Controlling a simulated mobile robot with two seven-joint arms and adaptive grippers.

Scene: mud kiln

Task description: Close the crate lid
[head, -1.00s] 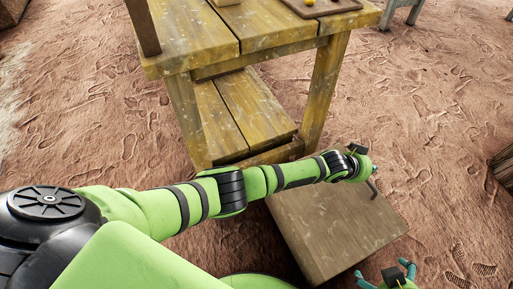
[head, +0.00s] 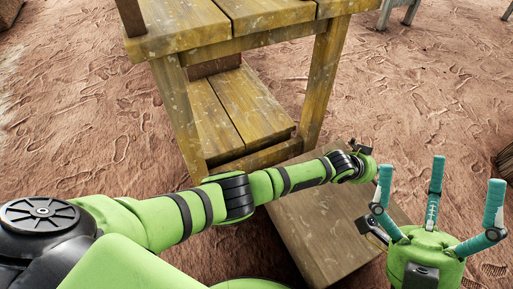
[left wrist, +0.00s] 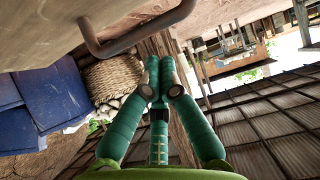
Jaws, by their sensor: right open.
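A flat brown wooden panel, the crate lid (head: 318,232), lies beyond and below my left arm in the head view. Whether it is fully down cannot be told from here. My left gripper is past the arm's end at the panel's right side, its fingers hidden in the head view. In the left wrist view its fingertips (left wrist: 160,62) are together and hold nothing visible. A dark bent metal handle (left wrist: 140,38) on a pale surface is just above and left of them. My right gripper (head: 437,195) is open and empty, fingers pointing up, right of the panel.
A yellowed wooden table (head: 235,42) with a lower shelf (head: 235,108) stands behind the panel. Reddish trodden ground (head: 95,130) is open on both sides. A dark wooden object (head: 505,165) is at the right edge. Blue cloth (left wrist: 40,105) and a woven basket (left wrist: 115,78) show in the wrist view.

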